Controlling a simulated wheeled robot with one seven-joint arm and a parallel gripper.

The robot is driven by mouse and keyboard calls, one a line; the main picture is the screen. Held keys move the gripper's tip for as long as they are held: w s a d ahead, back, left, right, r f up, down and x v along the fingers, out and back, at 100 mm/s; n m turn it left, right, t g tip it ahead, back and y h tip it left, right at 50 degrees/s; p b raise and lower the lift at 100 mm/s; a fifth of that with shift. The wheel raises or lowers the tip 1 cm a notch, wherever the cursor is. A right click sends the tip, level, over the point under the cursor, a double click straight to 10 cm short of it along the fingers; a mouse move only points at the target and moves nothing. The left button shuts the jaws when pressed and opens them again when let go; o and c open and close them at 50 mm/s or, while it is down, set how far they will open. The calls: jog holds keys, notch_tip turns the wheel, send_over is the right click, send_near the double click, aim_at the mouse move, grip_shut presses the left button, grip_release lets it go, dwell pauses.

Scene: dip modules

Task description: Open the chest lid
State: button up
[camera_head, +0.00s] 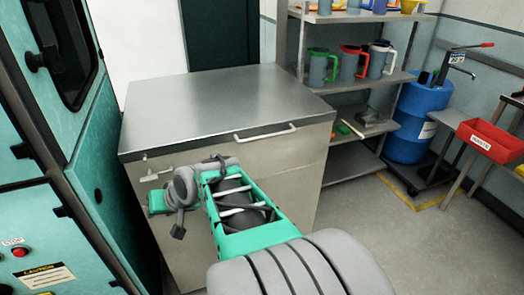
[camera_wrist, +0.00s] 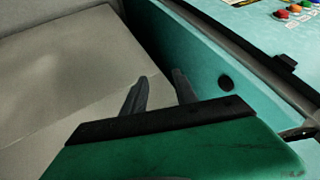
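The chest (camera_head: 255,170) has a beige body and a flat grey metal lid (camera_head: 215,95). The lid lies shut on top. A pale bar handle (camera_head: 265,132) is on the lid's front edge, right of the middle. My gripper (camera_head: 152,176) is in front of the chest's left front corner, below the lid edge and well left of the handle. In the wrist view the two dark fingers (camera_wrist: 160,90) are apart with nothing between them. The chest's beige face (camera_wrist: 60,75) is on the left there; the handle is not in that view.
A teal machine (camera_head: 98,165) stands close at the left, and its side panel (camera_wrist: 205,55) shows beside my fingers. Shelves (camera_head: 350,88) with jugs stand right of the chest. A blue drum (camera_head: 415,115) and red bin (camera_head: 490,140) are farther right. Floor at right front is clear.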

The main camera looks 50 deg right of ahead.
jog(key=w+d+f+m+t+b, duration=0.3)
jog(key=d+m, duration=0.1)
jog(key=d, duration=0.4)
jog(key=m+t+h+b, duration=0.65)
jog(key=m+h, duration=0.55)
jog(key=m, duration=0.3)
send_near(269, 136)
jog(key=w+d, duration=0.2)
jog(key=x, duration=0.7)
jog(key=shift+w+a+r, duration=0.15)
jog(key=shift+w, duration=0.3)
grip_shut()
